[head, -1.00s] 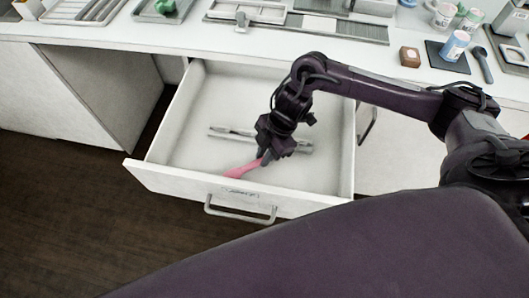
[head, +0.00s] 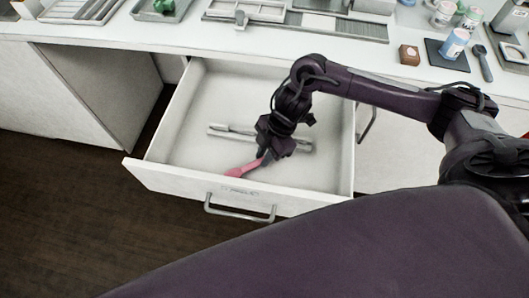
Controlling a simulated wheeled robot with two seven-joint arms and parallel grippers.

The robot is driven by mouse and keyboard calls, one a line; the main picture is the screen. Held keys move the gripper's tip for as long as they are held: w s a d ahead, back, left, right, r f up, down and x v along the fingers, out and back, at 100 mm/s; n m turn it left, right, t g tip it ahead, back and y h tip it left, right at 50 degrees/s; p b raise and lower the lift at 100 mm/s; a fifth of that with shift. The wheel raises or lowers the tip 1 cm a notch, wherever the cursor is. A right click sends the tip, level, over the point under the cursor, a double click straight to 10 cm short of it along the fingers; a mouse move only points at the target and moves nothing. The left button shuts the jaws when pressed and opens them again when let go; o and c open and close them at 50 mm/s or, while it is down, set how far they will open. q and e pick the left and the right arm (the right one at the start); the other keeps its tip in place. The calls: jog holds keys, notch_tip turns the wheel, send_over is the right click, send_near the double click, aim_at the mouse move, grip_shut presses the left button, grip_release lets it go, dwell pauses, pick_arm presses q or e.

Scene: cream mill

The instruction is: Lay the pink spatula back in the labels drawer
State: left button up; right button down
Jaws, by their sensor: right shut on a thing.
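The labels drawer (head: 172,140) is pulled open below the counter, with a grey handle and a small label on its front. My right gripper (head: 262,157) is inside the drawer, pointing down. It is shut on the pink spatula (head: 241,171), whose pink end reaches toward the drawer's front wall. I cannot tell whether the spatula touches the drawer floor. My left gripper is not in view.
A long silvery tool (head: 228,132) lies in the drawer behind my right gripper, which partly covers it. The counter (head: 330,52) above holds trays, a brown block (head: 409,54), a dark mat and several cups. The drawer's left part is clear.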

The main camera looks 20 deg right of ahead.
jog(key=shift+f, duration=0.35)
jog(key=c, duration=1.3)
grip_release()
jog(key=v, duration=0.8)
